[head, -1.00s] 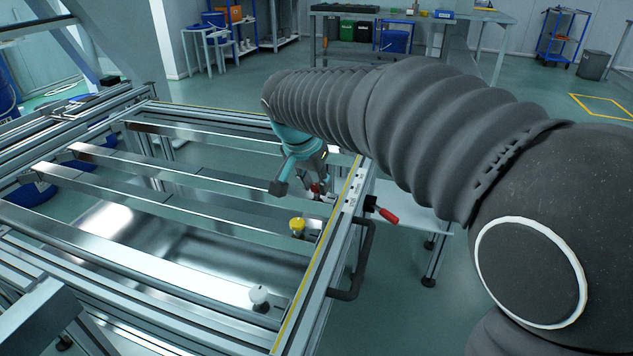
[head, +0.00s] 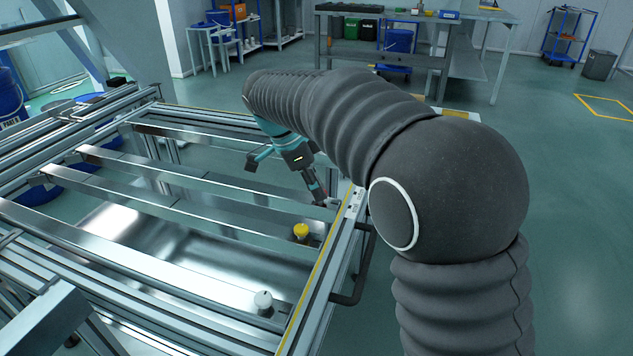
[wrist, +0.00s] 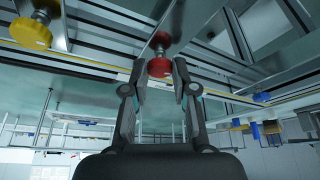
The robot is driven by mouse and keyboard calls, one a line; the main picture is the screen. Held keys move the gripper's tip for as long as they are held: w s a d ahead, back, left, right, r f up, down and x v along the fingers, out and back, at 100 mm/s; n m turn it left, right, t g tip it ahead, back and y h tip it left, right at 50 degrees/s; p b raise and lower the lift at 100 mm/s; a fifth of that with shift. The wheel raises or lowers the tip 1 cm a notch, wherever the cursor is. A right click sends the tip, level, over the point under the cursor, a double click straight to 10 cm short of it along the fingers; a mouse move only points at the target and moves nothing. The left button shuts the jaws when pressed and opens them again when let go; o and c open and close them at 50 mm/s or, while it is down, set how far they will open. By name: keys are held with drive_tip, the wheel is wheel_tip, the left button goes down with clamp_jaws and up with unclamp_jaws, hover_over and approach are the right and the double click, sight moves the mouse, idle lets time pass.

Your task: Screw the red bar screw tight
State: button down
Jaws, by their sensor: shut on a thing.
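In the head view my gripper (head: 322,199) comes down at a tilt to the right end of a rail, beside the frame's edge. The red knob is mostly hidden by the fingers there. How far the screw is threaded in cannot be told.
A yellow knob (head: 301,231) and a white knob (head: 263,300) stand nearer on the same side of the frame; the yellow one also shows in the wrist view (wrist: 31,33). Metal rails (head: 180,178) cross the frame. A dark handle (head: 357,275) juts out at the right.

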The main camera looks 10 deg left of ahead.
drive_tip(key=shift+w+m+g, duration=0.15)
drive_tip(key=shift+m+g, duration=0.35)
drive_tip(key=shift+m, duration=0.7)
drive_tip(key=c, duration=0.9)
unclamp_jaws()
drive_tip(key=v, duration=1.2)
drive_tip(key=shift+a+f, duration=0.1)
drive_tip(key=shift+a, duration=0.1)
